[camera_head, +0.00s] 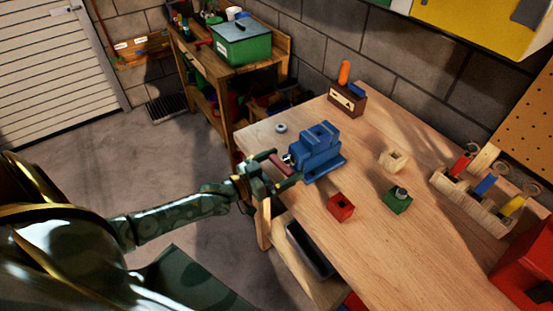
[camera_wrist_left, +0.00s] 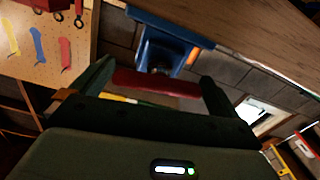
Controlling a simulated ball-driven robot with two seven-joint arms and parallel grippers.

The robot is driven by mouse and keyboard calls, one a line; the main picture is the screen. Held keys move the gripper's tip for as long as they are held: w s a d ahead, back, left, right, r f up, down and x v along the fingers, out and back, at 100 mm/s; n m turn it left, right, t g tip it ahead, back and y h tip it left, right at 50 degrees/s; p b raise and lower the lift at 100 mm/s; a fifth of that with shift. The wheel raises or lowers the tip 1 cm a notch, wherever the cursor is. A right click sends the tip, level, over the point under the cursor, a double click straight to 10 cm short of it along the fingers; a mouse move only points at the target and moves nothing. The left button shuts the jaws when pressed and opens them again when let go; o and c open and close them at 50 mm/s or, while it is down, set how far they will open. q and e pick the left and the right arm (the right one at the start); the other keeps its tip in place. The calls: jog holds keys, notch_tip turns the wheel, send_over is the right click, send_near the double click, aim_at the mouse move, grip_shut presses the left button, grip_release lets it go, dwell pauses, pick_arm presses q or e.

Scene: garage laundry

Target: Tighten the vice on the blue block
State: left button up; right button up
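The blue vice (camera_head: 318,160) stands near the left edge of the wooden workbench. Its red handle bar (camera_head: 281,166) faces my left gripper (camera_head: 276,170). Blue shapes stand up at the vice's top, and I cannot clearly tell the blue block from the vice's own jaws. In the left wrist view the red handle bar (camera_wrist_left: 155,83) spans between the two fingertips, which appear to meet its ends, with the blue vice (camera_wrist_left: 165,45) just beyond. My left gripper looks shut on the bar lengthwise. My right gripper is not in view.
On the bench (camera_head: 375,240) are a red block (camera_head: 340,207), a green block (camera_head: 397,202), a pale wooden block (camera_head: 394,160) and a small grey ring (camera_head: 281,128).

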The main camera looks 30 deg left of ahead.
pick_arm(q)
jog(key=p+v, duration=0.1)
jog(key=v, duration=1.5)
jog(key=shift+s, duration=0.2)
